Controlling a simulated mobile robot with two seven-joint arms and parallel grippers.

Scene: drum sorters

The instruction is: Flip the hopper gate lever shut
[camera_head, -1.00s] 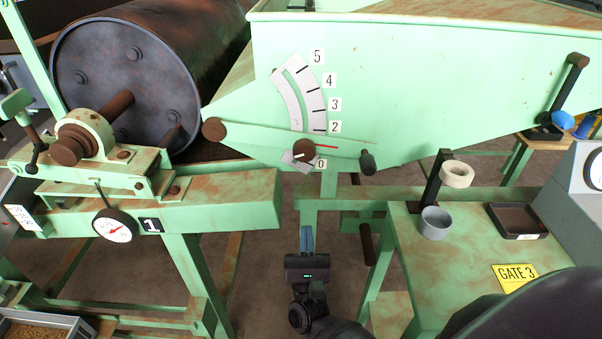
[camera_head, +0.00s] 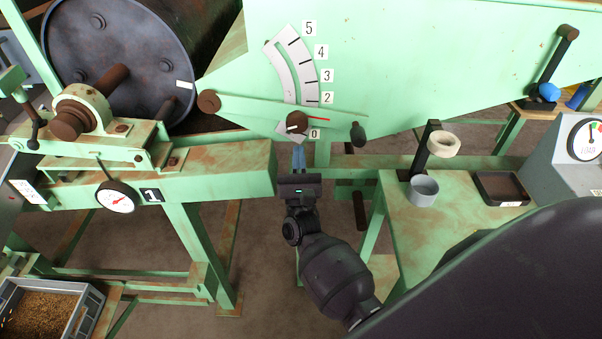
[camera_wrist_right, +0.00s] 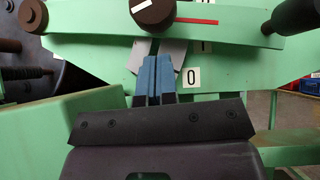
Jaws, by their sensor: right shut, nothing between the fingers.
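The hopper gate lever (camera_head: 250,108) is a long pale green bar across the hopper side. It runs from a brown pivot (camera_head: 209,101) at the left to a dark handle (camera_head: 358,133) at the right, sloping slightly down. A brown round knob (camera_head: 297,122) with a white mark and red line sits on it, near 0 on the white curved scale (camera_head: 286,65). My right gripper (camera_head: 298,153) is shut and empty, its blue fingers pointing up just below the knob. In the right wrist view the fingertips (camera_wrist_right: 155,62) overlap the grey plate under the lever; contact cannot be told. My left gripper is out of view.
A green beam (camera_head: 225,170) with a dial lies left of my gripper, near its wrist. At the right, a green table (camera_head: 440,235) holds a grey cup (camera_head: 423,190), a tape roll on a post (camera_head: 444,145) and a dark tray (camera_head: 502,188). A large drum (camera_head: 120,60) stands upper left.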

